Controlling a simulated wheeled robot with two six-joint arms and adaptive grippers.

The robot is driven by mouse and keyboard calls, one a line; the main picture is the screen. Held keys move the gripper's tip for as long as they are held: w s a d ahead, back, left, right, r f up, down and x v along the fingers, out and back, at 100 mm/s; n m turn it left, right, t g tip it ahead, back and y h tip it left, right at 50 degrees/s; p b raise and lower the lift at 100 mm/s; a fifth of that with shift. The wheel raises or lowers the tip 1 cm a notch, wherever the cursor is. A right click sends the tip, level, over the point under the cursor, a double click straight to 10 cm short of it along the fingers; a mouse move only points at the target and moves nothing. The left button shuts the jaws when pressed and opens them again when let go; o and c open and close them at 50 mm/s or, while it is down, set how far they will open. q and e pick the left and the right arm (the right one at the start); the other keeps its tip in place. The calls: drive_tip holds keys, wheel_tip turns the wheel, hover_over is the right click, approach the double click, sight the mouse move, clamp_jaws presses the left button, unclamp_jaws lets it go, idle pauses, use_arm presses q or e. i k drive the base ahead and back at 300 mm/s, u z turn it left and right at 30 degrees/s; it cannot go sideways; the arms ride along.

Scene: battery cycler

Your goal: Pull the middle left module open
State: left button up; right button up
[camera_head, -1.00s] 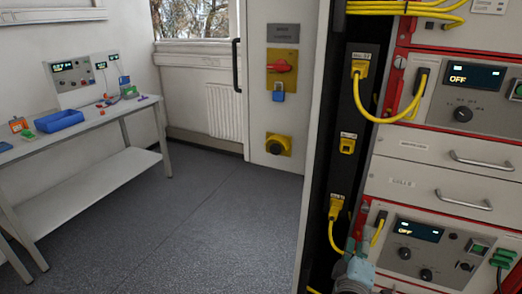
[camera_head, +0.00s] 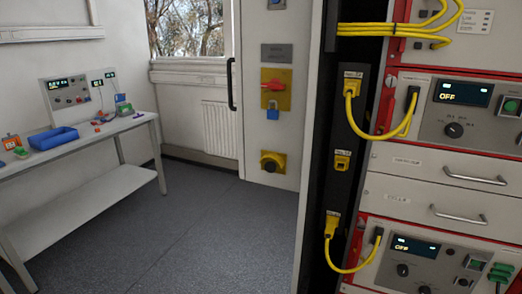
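The equipment rack stands at the right, with red frame edges. An upper module (camera_head: 480,127) has a lit display reading OFF, a knob and a green button, and a yellow cable plugged in at its left. A lower module (camera_head: 430,262) also reads OFF, with knobs and green connectors at its right; its bottom is cut off by the picture edge. Two grey drawers with bar handles, an upper drawer (camera_head: 410,175) and a lower drawer (camera_head: 405,203), lie between them and look shut. I cannot tell which unit is the middle left module. Neither gripper is in view.
A black power strip (camera_head: 341,187) with yellow plugs runs up the rack's left side, and a yellow cable (camera_head: 350,268) loops to the lower module. The floor (camera_head: 215,235) between is clear.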

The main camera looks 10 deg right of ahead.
sight(505, 266)
drive_tip(key=z, duration=1.85)
drive_tip(key=k, duration=1.2)
drive_tip(key=z, duration=0.8)
drive_tip(key=i, duration=1.7)
drive_tip(key=u, duration=0.8)
